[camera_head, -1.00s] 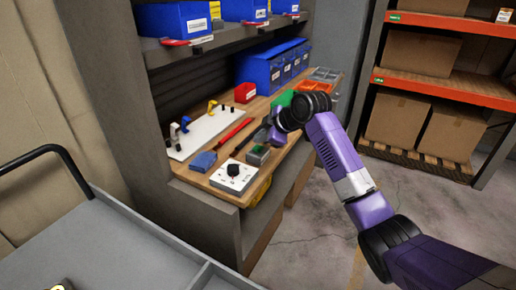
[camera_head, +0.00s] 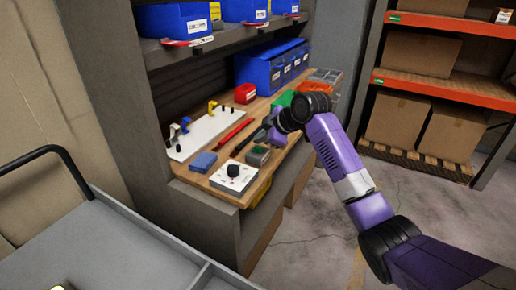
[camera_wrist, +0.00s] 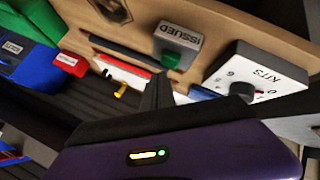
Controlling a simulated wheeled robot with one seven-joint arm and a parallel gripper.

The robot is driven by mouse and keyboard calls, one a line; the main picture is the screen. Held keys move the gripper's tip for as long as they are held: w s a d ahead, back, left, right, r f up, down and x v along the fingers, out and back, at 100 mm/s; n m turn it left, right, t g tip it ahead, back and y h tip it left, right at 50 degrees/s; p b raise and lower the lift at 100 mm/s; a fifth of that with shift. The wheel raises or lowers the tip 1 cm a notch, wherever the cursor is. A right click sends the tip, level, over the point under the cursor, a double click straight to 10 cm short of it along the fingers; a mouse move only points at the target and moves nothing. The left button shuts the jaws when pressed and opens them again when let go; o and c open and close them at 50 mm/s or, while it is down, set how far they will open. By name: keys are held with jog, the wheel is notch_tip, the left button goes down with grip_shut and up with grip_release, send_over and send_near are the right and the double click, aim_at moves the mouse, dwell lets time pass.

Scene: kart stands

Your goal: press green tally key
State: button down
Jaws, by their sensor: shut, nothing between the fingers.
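The green tally key (camera_wrist: 172,60) sticks out of a small grey box marked ISSUED (camera_wrist: 178,38) in the wrist view. In the head view the grey box (camera_head: 257,158) stands on the wooden bench, with the green key (camera_head: 260,149) on it. My gripper (camera_wrist: 159,82) is shut and empty; its dark fingertips appear just below the key in the wrist view. In the head view my gripper (camera_head: 266,136) is just behind the box. A gap seems to show between fingertips and key, but its depth is hard to judge.
A red bar (camera_head: 235,131), a white board with clamps (camera_head: 200,132) and a red bin (camera_head: 245,93) lie further back. Shelves overhang the bench.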

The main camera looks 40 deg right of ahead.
aim_at(260, 149)
dwell(0.7)
jog(key=shift+f, duration=0.4)
jog(key=shift+f+b, duration=0.3)
jog(key=shift+f, duration=0.25)
dwell(0.6)
jog(key=shift+r, duration=0.15)
jog(key=shift+r+p, duration=0.8)
jog(key=shift+r+p, duration=1.95)
jog(key=shift+r, duration=0.6)
